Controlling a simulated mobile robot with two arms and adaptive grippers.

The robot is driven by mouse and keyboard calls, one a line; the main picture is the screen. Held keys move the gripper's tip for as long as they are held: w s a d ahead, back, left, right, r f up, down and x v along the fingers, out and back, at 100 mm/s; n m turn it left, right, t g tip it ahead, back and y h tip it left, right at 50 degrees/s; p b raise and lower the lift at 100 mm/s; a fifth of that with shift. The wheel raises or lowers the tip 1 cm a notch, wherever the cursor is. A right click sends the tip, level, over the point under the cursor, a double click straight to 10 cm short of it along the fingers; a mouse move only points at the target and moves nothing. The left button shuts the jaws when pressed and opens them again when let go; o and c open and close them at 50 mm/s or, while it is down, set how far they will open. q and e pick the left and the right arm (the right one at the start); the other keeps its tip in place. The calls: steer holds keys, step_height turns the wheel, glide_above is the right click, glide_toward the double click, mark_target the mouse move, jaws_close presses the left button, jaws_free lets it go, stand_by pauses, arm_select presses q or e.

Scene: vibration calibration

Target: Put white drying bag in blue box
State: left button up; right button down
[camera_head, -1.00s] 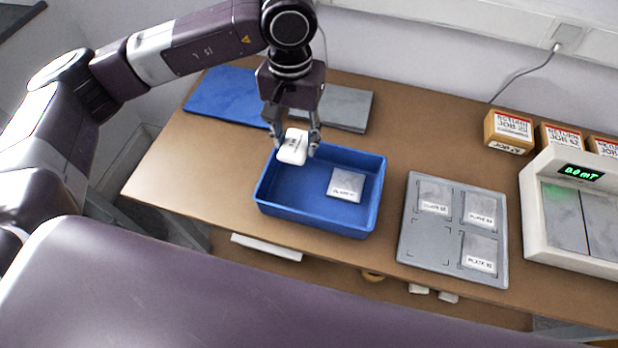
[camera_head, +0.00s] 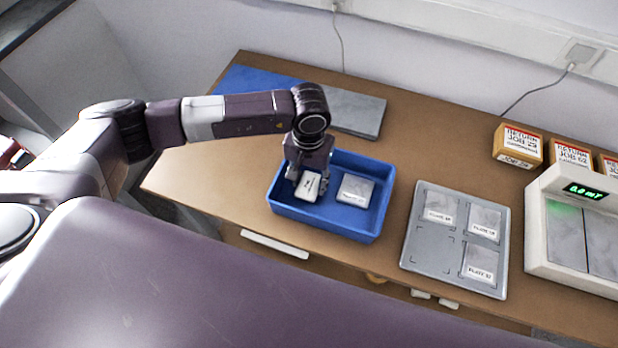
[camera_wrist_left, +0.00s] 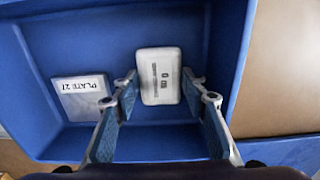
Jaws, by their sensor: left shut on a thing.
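The white drying bag (camera_head: 309,186) is between the fingers of my left gripper (camera_head: 307,180), which is shut on it, inside the left half of the blue box (camera_head: 375,225). In the left wrist view the bag (camera_wrist_left: 160,76) shows printed text and sits between the two fingertips (camera_wrist_left: 161,88), with the blue box (camera_wrist_left: 32,75) around it. I cannot tell whether the bag touches the box floor. A grey plate (camera_head: 356,190) with a white label lies in the box to the right of the bag; in the left wrist view it reads PLATE 21 (camera_wrist_left: 82,98). My right gripper is not in view.
A grey tray (camera_head: 428,255) with several labelled plates lies right of the box. A white measuring device (camera_head: 537,235) with a green display stands farther right. Return job boxes (camera_head: 518,145) stand behind it. A blue and grey mat (camera_head: 355,112) lies behind the box.

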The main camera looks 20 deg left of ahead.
mark_target(309, 184)
arm_select(q)
steer(key=shift+f, duration=0.15)
steer(key=o, duration=1.1)
steer(key=shift+o, duration=0.2)
steer(key=shift+r, duration=0.25)
steer(key=shift+w+r, duration=0.1)
steer(key=shift+r, duration=0.15)
step_height(309, 184, up, 11)
steer(key=b, duration=0.3)
steer(key=shift+r+b, duration=0.2)
steer(key=shift+b, duration=0.15)
